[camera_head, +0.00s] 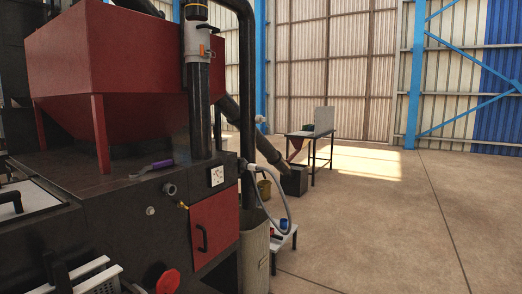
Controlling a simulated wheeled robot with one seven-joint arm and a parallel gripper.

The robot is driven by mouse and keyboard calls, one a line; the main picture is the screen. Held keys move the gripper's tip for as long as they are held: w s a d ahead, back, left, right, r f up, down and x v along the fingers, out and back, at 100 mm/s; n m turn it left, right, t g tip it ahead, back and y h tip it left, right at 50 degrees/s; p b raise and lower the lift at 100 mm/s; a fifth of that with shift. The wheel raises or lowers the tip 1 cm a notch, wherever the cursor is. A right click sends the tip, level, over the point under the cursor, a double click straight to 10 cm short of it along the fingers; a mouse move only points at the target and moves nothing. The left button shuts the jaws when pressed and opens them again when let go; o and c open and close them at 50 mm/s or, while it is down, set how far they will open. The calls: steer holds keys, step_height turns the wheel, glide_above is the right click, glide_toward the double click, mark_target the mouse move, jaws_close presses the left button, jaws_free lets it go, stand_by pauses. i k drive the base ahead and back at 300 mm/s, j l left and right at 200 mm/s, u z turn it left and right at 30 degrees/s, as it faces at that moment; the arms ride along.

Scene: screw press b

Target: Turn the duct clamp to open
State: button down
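The duct clamp (198,43) is a pale grey collar around the black vertical duct (199,105), near the top of the camera_head view, left of centre. I cannot tell from this distance whether the clamp is open or closed. The duct runs down from it to the dark machine top. My gripper is not in view.
A red hopper (110,70) stands close left of the duct; a bent black pipe (246,100) passes on its right. The dark machine body has a red door (215,228) and a purple-handled tool (158,166) on top. Open concrete floor (390,230) lies to the right.

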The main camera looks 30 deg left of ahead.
mark_target(202, 51)
steer(key=i+u, duration=0.35)
steer(key=u, duration=0.15)
steer(key=i+u, duration=0.3)
steer(key=u, duration=0.15)
steer(key=i+l+u, duration=0.25)
steer(key=u, duration=0.25)
